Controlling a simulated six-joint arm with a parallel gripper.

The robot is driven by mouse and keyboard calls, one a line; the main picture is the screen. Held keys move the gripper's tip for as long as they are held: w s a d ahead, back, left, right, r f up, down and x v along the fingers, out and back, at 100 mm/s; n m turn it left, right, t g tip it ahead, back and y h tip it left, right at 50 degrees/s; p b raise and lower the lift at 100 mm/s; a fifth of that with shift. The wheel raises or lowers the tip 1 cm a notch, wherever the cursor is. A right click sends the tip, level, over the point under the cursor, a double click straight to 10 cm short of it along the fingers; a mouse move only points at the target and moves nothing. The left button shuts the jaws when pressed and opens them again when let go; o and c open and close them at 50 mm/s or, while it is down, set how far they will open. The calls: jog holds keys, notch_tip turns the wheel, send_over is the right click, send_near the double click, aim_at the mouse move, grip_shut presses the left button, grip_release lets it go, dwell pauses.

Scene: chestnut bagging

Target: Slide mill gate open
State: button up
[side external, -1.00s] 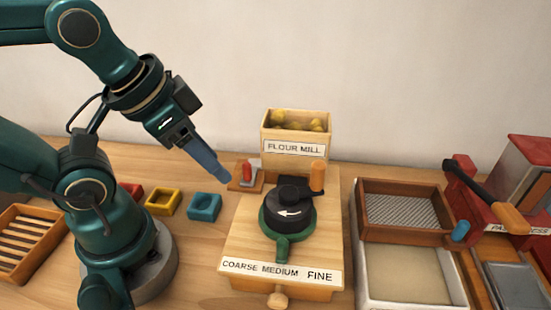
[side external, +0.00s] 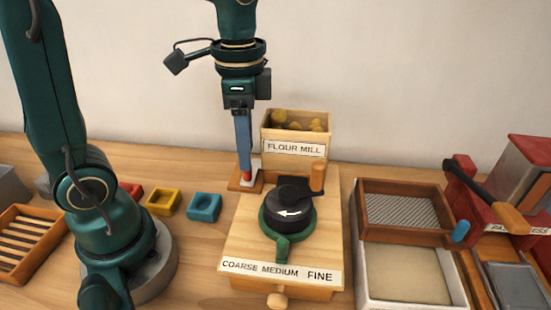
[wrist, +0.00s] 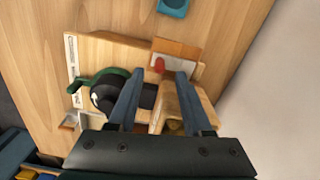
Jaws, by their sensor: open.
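The flour mill (side external: 240,243) is a wooden block with a black crank wheel (side external: 288,206), a green ring and lever, and a hopper (side external: 295,148) holding yellowish lumps. The gate, a small wooden slide with a grey plate and a red knob (side external: 246,176), sits at the hopper's left side. My gripper (side external: 244,176) points straight down at the gate. In the wrist view the red knob (wrist: 159,65) shows just beyond and between the two blue fingertips (wrist: 158,75), which are spread apart. In the side view the fingers partly cover the knob, and I cannot tell whether they touch it.
The crank's orange handle (side external: 317,178) stands right of the gate. Blue (side external: 204,207) and yellow (side external: 163,201) square cups lie to the left. A sieve (side external: 402,235) over a pale tray and a red press (side external: 503,205) stand to the right.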

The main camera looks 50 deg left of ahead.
jog(key=shift+f, duration=1.85)
grip_shut()
